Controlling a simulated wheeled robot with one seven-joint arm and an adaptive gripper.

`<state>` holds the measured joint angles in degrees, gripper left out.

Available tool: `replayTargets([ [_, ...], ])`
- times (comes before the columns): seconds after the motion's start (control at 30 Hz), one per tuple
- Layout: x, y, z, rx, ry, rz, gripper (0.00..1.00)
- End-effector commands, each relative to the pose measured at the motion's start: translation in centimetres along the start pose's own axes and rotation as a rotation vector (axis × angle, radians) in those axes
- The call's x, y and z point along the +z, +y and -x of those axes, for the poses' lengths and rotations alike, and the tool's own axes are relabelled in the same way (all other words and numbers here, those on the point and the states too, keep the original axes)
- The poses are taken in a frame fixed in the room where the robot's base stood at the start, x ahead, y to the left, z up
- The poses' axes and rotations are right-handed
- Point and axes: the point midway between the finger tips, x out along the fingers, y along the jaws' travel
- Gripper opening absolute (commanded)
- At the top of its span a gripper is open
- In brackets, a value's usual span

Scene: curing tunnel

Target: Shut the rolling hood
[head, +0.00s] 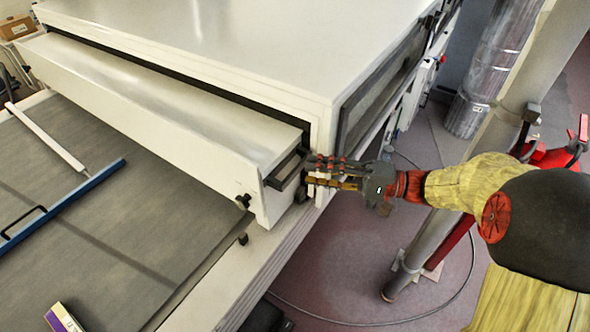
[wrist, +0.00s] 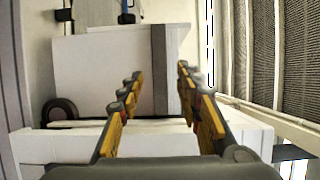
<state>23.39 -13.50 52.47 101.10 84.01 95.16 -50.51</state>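The rolling hood (head: 170,110) is a long white box-shaped cover across the mouth of the white tunnel housing, standing out from it over the grey belt. A dark bracket-like handle (head: 284,174) is on its right end. My gripper (head: 309,172) is just right of that end, with its fingers pointing left toward the handle. In the wrist view my gripper (wrist: 158,76) has its two yellow-padded fingers apart. A white panel (wrist: 105,75) with a grey vertical strip (wrist: 160,70) shows beyond and between them. I cannot tell whether the fingers touch the handle.
The white tunnel housing (head: 220,35) stands behind the hood. A blue-edged bar (head: 70,200) and a small purple-and-white box (head: 62,318) lie on the grey belt (head: 110,230). Open floor (head: 350,240) lies below my gripper.

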Motion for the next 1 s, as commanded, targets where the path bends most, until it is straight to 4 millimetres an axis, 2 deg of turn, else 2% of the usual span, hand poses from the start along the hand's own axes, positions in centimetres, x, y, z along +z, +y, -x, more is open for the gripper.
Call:
replayTargets([
  [0.2, 0.1, 0.2, -3.4, 0.001, -0.004, -0.001, 0.35],
  [0.4, 0.1, 0.1, -5.0, 0.001, -0.002, -0.002, 0.35],
  [0.73, 0.1, 0.1, -5.2, 0.002, 0.000, -0.003, 0.34],
  [1.0, 0.0, 0.1, -5.2, 0.002, 0.000, -0.003, 0.19],
])
